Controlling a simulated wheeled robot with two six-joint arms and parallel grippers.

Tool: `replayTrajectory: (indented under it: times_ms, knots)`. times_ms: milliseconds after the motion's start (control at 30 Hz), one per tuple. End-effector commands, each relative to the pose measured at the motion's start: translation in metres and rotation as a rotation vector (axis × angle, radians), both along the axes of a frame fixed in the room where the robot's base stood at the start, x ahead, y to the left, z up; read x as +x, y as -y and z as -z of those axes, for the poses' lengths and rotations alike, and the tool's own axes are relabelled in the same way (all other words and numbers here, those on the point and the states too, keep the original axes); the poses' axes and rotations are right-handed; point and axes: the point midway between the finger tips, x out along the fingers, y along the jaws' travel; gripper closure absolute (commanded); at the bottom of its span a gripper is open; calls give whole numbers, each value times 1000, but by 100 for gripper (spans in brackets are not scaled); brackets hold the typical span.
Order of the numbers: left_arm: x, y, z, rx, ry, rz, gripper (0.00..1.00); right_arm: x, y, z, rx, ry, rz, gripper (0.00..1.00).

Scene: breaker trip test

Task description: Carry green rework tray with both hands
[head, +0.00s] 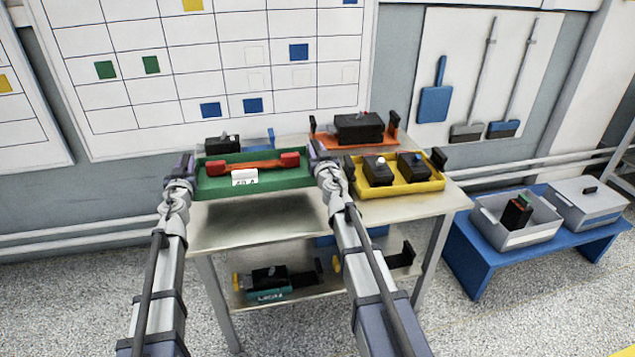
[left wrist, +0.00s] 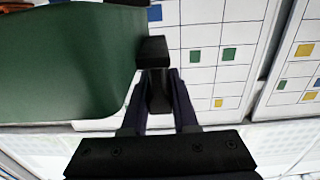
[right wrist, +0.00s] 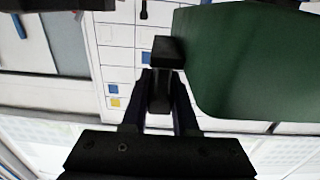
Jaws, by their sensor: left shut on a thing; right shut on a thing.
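The green rework tray (head: 212,185) is in the head view at the table's left part, with a red-ended bar (head: 250,167) and a white label card (head: 245,177) in it. My left gripper (head: 186,163) is shut on the black handle at the tray's left end. My right gripper (head: 317,152) is shut at its right end. The left wrist view shows the tray's green underside (left wrist: 65,65) beside the shut jaws (left wrist: 157,75). The right wrist view shows the same green surface (right wrist: 240,65) beside the jaws (right wrist: 163,75).
A yellow tray (head: 400,190) with two black devices stands right of the green tray. An orange tray (head: 325,140) with a black device is behind it. The tabletop (head: 230,222) in front is bare. A blue bench (head: 475,262) with grey bins stands at the right.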

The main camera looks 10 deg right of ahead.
Motion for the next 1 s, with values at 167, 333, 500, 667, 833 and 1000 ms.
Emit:
replayTrajectory:
  times_ms: [167, 333, 500, 667, 833, 1000]
  knots:
    - [0, 0, 9, 0, 0, -1, 100, 0, 0, 9, 0, 0, 1, 100]
    - [0, 0, 8, 0, 0, -1, 100, 0, 0, 8, 0, 0, 1, 100]
    - [0, 0, 8, 0, 0, -1, 100, 0, 0, 8, 0, 0, 1, 100]
    - [0, 0, 11, 0, 0, -1, 100, 0, 0, 11, 0, 0, 1, 100]
    - [0, 0, 17, 0, 0, -1, 100, 0, 0, 17, 0, 0, 1, 100]
    - [0, 0, 25, 0, 0, -1, 100, 0, 0, 26, 0, 0, 1, 100]
